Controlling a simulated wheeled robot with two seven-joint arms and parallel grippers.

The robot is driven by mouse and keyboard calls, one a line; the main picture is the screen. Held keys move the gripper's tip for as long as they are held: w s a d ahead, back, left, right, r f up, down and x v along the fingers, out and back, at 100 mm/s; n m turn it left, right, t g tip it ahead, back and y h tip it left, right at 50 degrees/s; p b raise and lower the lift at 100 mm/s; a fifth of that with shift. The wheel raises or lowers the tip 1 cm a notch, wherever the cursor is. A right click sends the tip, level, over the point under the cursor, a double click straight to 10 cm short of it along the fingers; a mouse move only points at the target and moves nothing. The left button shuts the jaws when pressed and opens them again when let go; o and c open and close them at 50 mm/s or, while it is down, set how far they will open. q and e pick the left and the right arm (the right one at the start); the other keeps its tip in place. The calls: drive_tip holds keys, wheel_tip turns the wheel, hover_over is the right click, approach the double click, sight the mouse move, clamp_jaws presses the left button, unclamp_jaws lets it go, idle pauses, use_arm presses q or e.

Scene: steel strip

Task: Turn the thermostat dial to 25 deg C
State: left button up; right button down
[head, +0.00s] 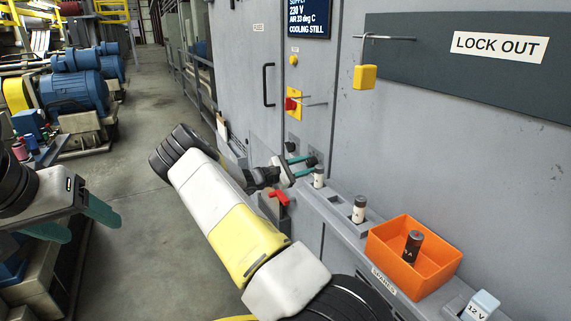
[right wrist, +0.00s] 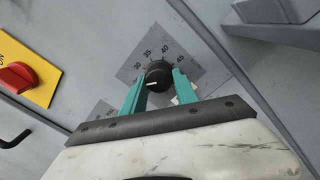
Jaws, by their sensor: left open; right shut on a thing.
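The thermostat dial (right wrist: 158,73) is a round black knob on a grey scale plate (right wrist: 190,72) with printed numbers. Its white pointer mark lies left of the knob's middle in the right wrist view; I cannot tell the exact number it points at. My right gripper (right wrist: 160,88) is shut on the dial, one teal finger on each side. In the head view the right gripper (head: 300,165) is at the cabinet front, and the dial (head: 312,161) shows only in part. My left gripper (head: 76,220) is open and empty at the left, away from the cabinet.
A display (head: 307,17) reads AIR 23 deg C, COOLING STILL. A red switch (head: 292,103) on a yellow plate and another black knob (head: 290,147) are near the dial. A ledge below holds fuses (head: 359,209) and an orange bin (head: 414,256). A red lever (head: 280,196) sticks out beneath.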

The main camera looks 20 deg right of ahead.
drive_tip(key=shift+n, duration=0.6)
drive_tip(key=c, duration=0.9)
unclamp_jaws()
drive_tip(key=shift+c, duration=0.2)
drive_tip(key=a, duration=0.7)
drive_tip(key=shift+s+a, duration=0.4)
drive_tip(key=shift+s, duration=0.05)
drive_tip(key=shift+f, duration=0.1)
